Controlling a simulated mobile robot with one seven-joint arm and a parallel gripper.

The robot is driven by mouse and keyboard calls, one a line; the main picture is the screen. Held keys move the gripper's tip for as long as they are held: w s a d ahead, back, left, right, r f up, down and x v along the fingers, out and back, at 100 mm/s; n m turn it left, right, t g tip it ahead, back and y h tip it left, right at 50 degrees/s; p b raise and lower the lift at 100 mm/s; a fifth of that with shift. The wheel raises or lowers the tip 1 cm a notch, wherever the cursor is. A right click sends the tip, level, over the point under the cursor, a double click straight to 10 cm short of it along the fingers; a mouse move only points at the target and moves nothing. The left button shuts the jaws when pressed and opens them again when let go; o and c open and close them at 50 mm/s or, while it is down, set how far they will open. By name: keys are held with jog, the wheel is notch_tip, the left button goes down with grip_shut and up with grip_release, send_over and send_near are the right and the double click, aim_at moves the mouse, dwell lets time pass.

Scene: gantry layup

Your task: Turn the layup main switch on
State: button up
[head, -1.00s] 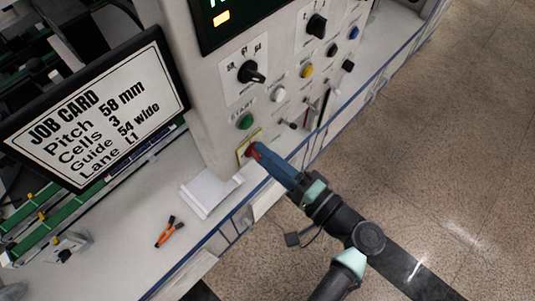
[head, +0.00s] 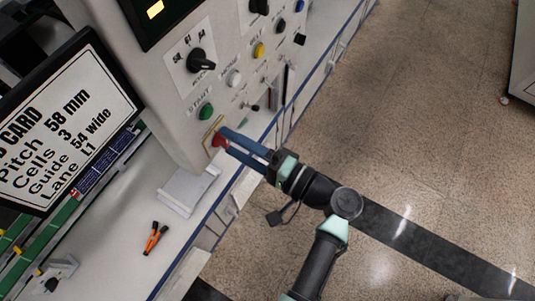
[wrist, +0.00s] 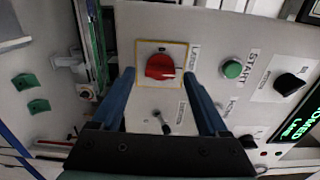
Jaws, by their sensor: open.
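The main switch is a red rotary knob (wrist: 160,67) on a yellow-framed plate, low on the grey control panel. In the wrist view its white mark points right, toward small lettering too blurred to read. It also shows in the head view as a red knob (head: 219,141) at the fingertips. My gripper (wrist: 158,75) is open, with one blue finger on each side of the knob. In the head view my gripper (head: 229,142) reaches the panel from the right. I cannot tell whether either finger touches the knob.
A green START button (head: 206,111) sits just above the switch. A black selector (head: 200,60), a white button (head: 234,78) and a yellow button (head: 259,50) are higher. A small toggle lever (wrist: 162,122) is near the fingers. Orange-handled pliers (head: 155,238) lie on the bench.

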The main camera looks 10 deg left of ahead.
jog(key=b+v, duration=0.3)
jog(key=v, duration=1)
jog(key=shift+w, duration=0.1)
jog(key=w+r+n+t+h, duration=0.1)
jog(key=w+r+t+h, duration=0.3)
jog(key=w, duration=0.4)
jog(key=w+r+n+t+h, duration=0.1)
jog(key=w+r+h, duration=0.3)
jog(key=w+r, duration=0.25)
jog(key=w+r+t+h, duration=0.4)
jog(key=r+t, duration=0.1)
jog(key=r, duration=0.7)
jog(key=s+r+t+h, duration=0.1)
jog(key=s+r+t, duration=0.2)
jog(key=r, duration=0.6)
jog(key=s+r+n+t+h, duration=0.1)
jog(key=s+r+t, duration=0.3)
jog(key=r, duration=0.6)
jog(key=s+r+n+t+h, duration=0.1)
jog(key=s+r+t+h, duration=0.2)
jog(key=s+r, duration=0.4)
notch_tip(320, 180, up, 3)
jog(key=shift+s+a+f+t, duration=0.15)
jog(key=shift+a+t, duration=0.2)
jog(key=shift+t, duration=0.25)
